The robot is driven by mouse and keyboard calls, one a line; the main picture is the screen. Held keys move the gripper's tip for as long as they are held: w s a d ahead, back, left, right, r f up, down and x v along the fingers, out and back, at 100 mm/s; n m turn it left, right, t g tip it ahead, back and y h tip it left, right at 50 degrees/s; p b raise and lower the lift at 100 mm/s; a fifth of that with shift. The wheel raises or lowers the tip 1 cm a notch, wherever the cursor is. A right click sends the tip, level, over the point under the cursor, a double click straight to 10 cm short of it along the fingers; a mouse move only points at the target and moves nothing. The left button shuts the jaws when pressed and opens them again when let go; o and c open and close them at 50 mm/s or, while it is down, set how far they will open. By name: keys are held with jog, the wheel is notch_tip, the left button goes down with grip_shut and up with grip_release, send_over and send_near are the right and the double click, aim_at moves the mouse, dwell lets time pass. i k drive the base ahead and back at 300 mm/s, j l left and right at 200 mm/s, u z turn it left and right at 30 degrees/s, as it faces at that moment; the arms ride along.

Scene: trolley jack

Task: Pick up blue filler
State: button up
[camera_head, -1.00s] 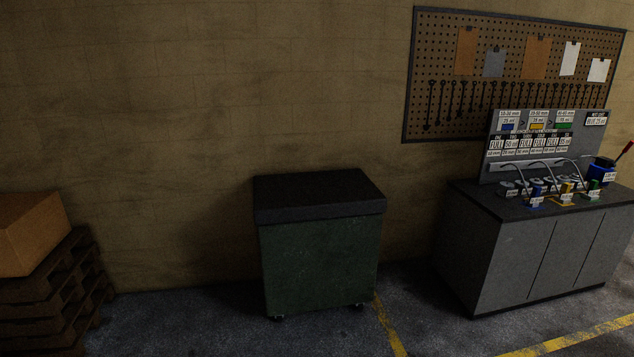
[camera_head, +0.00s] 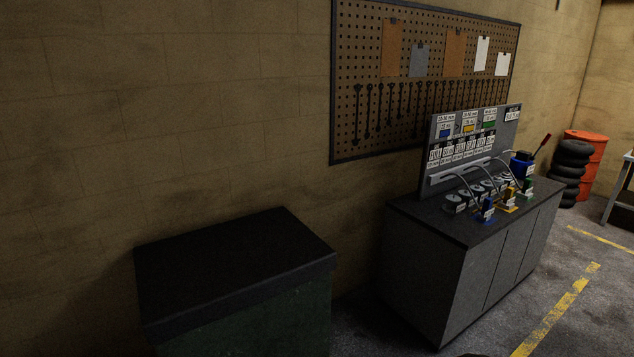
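A small blue filler (camera_head: 488,209) stands upright at the front edge of the grey workbench (camera_head: 430,212), on the right side of the head view. A yellow one (camera_head: 508,197) and a green one (camera_head: 527,187) stand in a row to its right. Thin curved hoses hang close above them, and a row of round canisters (camera_head: 455,201) is behind. A sign panel (camera_head: 470,147) with blue, yellow and green marks rises at the back of the bench.
A green bin with a dark lid (camera_head: 235,262) stands at the left front. A pegboard with tools (camera_head: 425,75) hangs on the wall. Stacked tires (camera_head: 570,172) and an orange drum (camera_head: 588,150) are at the far right. Floor right of the bench is clear, with yellow lines.

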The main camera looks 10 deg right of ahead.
aim_at(486, 211)
jog(key=i+j+z, duration=0.1)
jog(key=i+z, duration=0.35)
jog(key=i+j+z, duration=0.15)
jog(key=z, duration=0.25)
jog(key=i+j+z, duration=0.55)
jog(key=j+z, duration=0.15)
jog(key=z, duration=0.2)
jog(key=i+j+z, duration=0.2)
jog(key=i, duration=0.2)
jog(key=i+z, duration=0.2)
jog(key=i, duration=0.25)
jog(key=i+j+z, duration=0.2)
jog(key=i, duration=0.25)
jog(key=i+j+z, duration=0.25)
jog(key=i, duration=0.2)
jog(key=i+j+z, duration=0.2)
jog(key=i, duration=0.2)
